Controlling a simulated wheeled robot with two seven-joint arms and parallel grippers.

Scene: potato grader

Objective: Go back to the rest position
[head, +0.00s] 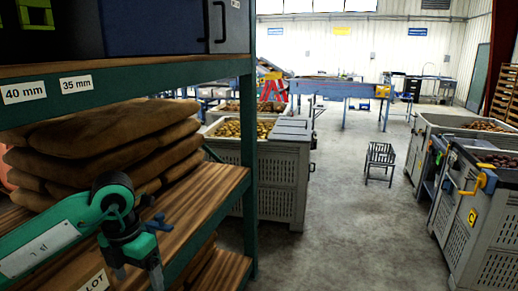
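My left arm comes in from the lower left, green with dark joints. My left gripper (138,274) points down in front of the shelf rack at the lower left. Its two fingers look apart, with nothing visible between them; the tips are close to the bottom edge of the picture. My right gripper is not in view.
The green-framed shelf rack (250,120) holds stacked brown sacks (110,130) right behind my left gripper. Grey crates with potatoes (240,128) stand beyond it. More grey crates (490,225) line the right. A small black rack (380,155) stands on the open concrete floor (345,230).

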